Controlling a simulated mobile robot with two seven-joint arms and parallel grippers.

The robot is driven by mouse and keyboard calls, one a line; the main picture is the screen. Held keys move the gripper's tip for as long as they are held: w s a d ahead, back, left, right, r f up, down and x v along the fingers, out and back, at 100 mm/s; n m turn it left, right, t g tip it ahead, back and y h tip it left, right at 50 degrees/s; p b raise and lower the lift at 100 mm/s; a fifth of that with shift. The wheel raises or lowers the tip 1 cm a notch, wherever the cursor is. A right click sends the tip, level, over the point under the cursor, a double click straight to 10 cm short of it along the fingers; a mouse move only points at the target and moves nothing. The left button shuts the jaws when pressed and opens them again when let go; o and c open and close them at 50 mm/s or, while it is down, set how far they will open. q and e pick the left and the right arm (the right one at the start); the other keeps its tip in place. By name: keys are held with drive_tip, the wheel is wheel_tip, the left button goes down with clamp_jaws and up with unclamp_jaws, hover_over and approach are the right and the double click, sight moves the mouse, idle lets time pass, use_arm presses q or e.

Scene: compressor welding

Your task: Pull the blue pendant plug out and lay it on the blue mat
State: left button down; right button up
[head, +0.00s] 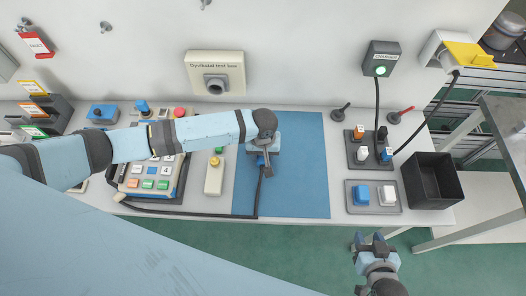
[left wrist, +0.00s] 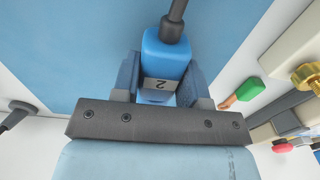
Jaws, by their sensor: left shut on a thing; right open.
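The blue pendant plug (left wrist: 166,52), with a grey label marked 2, is between the fingers of my left gripper (left wrist: 161,80), which is shut on it. In the head view my left gripper (head: 263,158) is over the blue mat (head: 300,170), with the plug mostly hidden under it. The plug's dark cable (head: 257,195) runs down across the mat and left to the pendant (head: 150,180). I cannot tell whether the plug touches the mat. My right gripper (head: 374,243) is open and empty, in front of the table's front edge.
A test box (head: 215,65) with a round socket is on the wall behind. A beige box with a brass knob (head: 214,175) stands left of the mat. To the right are a charger (head: 381,58), trays of plugs (head: 373,197) and a black bin (head: 432,181). The mat's right side is clear.

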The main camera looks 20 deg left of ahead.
use_arm(q)
drive_tip(key=shift+f, duration=0.55)
drive_tip(key=c, duration=0.6)
unclamp_jaws()
drive_tip(key=shift+o, duration=0.2)
wheel_tip(320, 180, up, 14)
drive_tip(key=b, duration=0.1)
drive_tip(key=shift+f, duration=0.15)
